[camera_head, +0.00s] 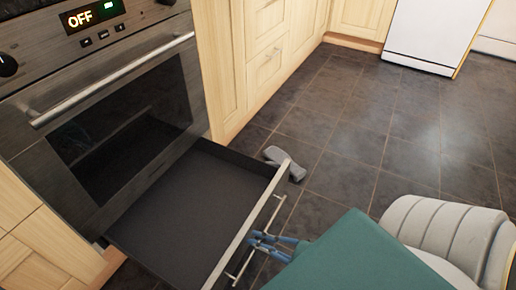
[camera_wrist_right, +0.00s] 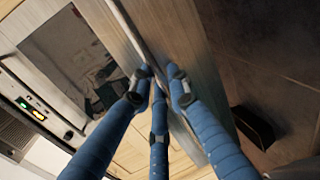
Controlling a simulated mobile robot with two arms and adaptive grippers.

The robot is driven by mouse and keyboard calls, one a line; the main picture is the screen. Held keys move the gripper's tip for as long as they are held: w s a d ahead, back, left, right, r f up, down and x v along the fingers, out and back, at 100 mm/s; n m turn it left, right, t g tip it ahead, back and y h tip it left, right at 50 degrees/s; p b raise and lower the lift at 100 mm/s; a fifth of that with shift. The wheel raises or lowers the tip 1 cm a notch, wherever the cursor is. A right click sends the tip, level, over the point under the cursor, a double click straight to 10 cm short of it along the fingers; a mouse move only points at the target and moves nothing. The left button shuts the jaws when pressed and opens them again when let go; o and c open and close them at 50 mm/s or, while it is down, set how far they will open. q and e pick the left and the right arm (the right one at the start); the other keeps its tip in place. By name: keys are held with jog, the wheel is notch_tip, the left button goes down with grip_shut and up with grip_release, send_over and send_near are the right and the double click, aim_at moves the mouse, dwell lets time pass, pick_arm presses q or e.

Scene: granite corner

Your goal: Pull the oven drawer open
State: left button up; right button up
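The oven drawer (camera_head: 178,205) at the bottom of the oven stands far out, and its dark, empty inside shows. Its front panel (camera_head: 247,222) carries a thin metal bar handle (camera_head: 276,209). My right gripper (camera_head: 262,240) is at this handle with its blue fingers. In the right wrist view the handle bar (camera_wrist_right: 126,22) runs between the dark fingertips of my right gripper (camera_wrist_right: 160,75), which appear closed around it. Part of the handle is hidden by the fingers. My left gripper is not in view.
The oven door (camera_head: 130,115) above the drawer is closed, with its own bar handle (camera_head: 110,80). The display (camera_head: 90,14) reads OFF. Wooden cabinets (camera_head: 262,55) stand to the right. A grey piece (camera_head: 285,162), unclear what, shows just beyond the drawer front.

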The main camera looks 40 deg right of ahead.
jog(key=shift+o, duration=0.9)
jog(key=shift+f, duration=0.1)
jog(key=v, duration=1.2)
